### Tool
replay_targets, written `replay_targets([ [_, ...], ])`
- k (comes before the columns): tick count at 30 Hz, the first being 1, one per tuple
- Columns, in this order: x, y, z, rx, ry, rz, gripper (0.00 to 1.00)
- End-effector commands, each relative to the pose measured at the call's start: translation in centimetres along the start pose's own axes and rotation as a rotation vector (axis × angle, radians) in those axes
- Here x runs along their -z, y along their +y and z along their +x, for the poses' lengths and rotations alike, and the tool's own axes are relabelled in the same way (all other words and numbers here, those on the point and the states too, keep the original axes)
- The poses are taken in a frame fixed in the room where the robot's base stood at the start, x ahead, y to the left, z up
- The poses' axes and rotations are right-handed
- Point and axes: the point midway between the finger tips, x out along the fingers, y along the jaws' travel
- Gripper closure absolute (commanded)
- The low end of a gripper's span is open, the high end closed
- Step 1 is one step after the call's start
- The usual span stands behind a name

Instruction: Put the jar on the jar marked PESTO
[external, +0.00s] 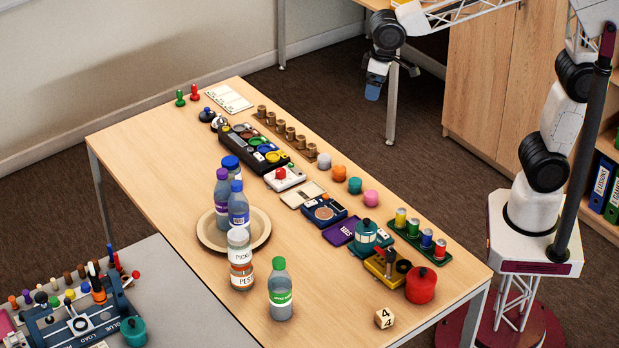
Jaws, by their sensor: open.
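A clear jar with a white lid and a label reading in part "PICK" (239,256) stands upright, apparently directly on top of the jar with an orange-edged label reading in part "PEST" (242,280). The two look lined up, and the lower jar's lid is hidden or hard to make out. The lower jar stands on the wooden table. My gripper (373,91) is open and empty, high up and well away from both jars, towards the top of the picture.
A green-capped bottle (280,290) stands close to the right of the jars. A round beige tray (206,239) with several bottles is just behind them. Tins, a red pot (420,285) and a number cube (384,318) lie further right. Bare table (330,285) lies between.

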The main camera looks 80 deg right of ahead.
Motion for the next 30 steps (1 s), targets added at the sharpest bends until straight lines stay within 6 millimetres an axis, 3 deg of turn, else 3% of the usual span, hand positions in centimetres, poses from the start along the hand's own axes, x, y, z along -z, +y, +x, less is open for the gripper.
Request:
replay_targets([
  [3, -3.1, 2.3, -0.6, 0.0, 0.013, -0.011, 0.04],
  [15, -13.4, 8.5, -0.5, -0.007, 0.05, -0.058, 0.04],
  [24, -20.9, 12.0, 0.9, -0.016, 0.077, -0.092, 0.04],
  [30, -24.1, 13.2, 1.9, -0.022, 0.088, -0.108, 0.04],
])
